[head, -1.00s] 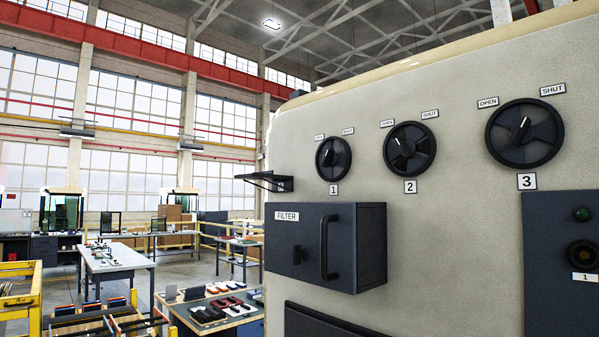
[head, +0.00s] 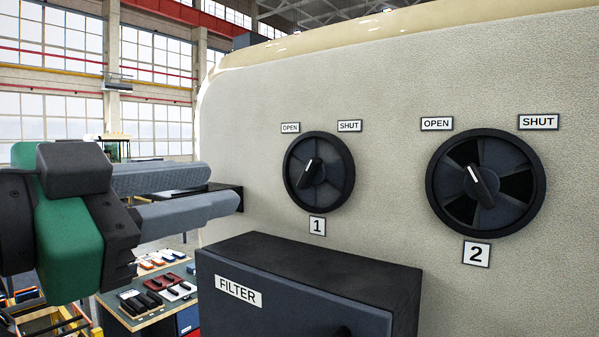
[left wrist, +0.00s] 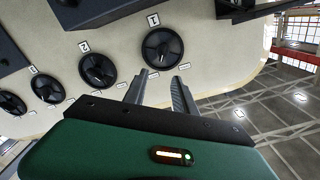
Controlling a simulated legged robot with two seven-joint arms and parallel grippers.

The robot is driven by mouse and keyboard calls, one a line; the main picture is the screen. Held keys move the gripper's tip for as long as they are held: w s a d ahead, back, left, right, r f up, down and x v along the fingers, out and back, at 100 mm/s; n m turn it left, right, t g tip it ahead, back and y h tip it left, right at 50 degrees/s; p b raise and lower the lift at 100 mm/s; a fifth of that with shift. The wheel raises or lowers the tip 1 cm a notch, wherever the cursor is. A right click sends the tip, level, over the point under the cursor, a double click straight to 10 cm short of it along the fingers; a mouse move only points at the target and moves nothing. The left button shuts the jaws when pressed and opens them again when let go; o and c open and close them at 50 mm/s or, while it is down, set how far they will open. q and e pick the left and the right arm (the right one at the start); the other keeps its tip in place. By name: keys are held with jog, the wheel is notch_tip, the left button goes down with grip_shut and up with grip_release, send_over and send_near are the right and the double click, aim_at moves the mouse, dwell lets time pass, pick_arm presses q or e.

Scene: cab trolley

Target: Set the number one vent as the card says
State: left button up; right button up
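The number one vent (head: 319,186) is a round black dial on the cream panel, with a plate "1" below and OPEN (head: 290,128) and SHUT (head: 349,126) plates above. Its knob's white mark points up, slightly right, between the two plates. It also shows upside down in the left wrist view (left wrist: 162,50). My left gripper (head: 222,190) is open and empty, left of the dial and apart from it. In the left wrist view its fingertips (left wrist: 160,75) lie near the dial's label side. No card is readable. My right gripper is not in view.
The number two vent (head: 486,184) is to the right, its mark towards OPEN. A dark FILTER box (head: 300,290) juts out below vent one. A black shelf (left wrist: 248,10) sits at the panel's edge, partly behind my fingers. A table with small items (head: 150,318) stands behind.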

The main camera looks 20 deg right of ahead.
pick_arm(q)
jog(key=p, duration=0.5)
send_near(302, 178)
jog(key=w+x, duration=0.1)
jog(key=x, duration=0.3)
jog(key=d+p, duration=0.1)
jog(key=w+d+p, duration=0.1)
jog(key=d, duration=0.1)
jog(key=shift+w+d+r+p, duration=0.15)
jog(key=shift+d+r+p, duration=0.15)
jog(key=shift+d+p, duration=0.1)
jog(key=shift+w+d, duration=0.1)
jog(key=shift+d, duration=0.2)
jog(key=shift+w+f, duration=0.1)
jog(key=shift+f, duration=0.05)
jog(key=shift+w+a+f, duration=0.15)
jog(key=shift+w, duration=0.3)
jog(key=shift+c, duration=0.4)
jog(key=c, duration=0.5)
jog(key=shift+s, duration=0.2)
grip_shut()
